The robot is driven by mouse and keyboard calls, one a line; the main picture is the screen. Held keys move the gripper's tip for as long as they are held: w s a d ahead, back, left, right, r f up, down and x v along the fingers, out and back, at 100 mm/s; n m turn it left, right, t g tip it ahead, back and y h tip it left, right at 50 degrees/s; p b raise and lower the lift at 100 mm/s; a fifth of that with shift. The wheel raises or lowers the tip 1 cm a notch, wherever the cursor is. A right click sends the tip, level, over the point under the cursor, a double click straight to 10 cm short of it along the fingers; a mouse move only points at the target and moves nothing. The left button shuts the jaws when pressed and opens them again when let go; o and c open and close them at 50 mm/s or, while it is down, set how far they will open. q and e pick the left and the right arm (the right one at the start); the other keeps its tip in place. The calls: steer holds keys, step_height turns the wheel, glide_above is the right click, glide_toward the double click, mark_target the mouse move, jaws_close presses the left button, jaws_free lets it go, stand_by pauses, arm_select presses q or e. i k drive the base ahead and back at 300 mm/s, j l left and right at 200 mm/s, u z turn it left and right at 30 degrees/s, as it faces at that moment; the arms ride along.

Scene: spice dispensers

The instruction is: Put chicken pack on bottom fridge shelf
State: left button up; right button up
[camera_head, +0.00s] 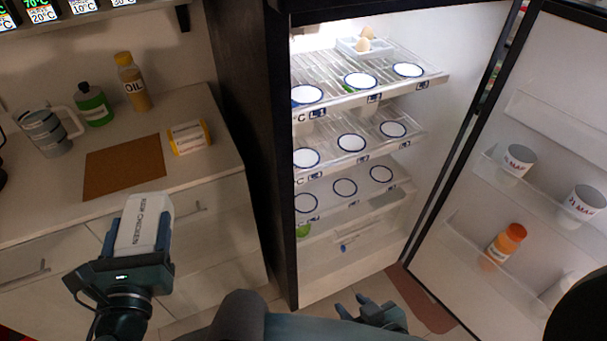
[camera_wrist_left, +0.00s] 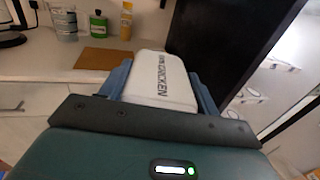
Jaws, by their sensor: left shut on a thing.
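The white chicken pack (camera_head: 142,222), with dark lettering, is held by my left gripper (camera_head: 143,245) in front of the counter, left of the fridge. In the left wrist view the chicken pack (camera_wrist_left: 161,82) sits between the two blue fingers of my left gripper (camera_wrist_left: 160,90). The fridge is open, and its bottom shelf (camera_head: 366,198) carries several white round markers with blue rims. My right gripper (camera_head: 372,312) is low in the head view, below the fridge opening, with its fingers apart and nothing seen between them.
The fridge door (camera_head: 550,130) stands open at the right, with cups and an orange bottle (camera_head: 507,242) in its racks. The black fridge side (camera_head: 245,130) stands between counter and shelves. The counter holds a brown board (camera_head: 124,168), an oil bottle (camera_head: 132,82) and a green bottle (camera_head: 93,105).

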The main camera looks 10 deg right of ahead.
mark_target(333, 183)
steer(key=l+z, duration=0.1)
steer(key=z, duration=1)
steer(key=i+l, duration=0.55)
steer(key=i, duration=0.3)
steer(key=k+z, duration=0.05)
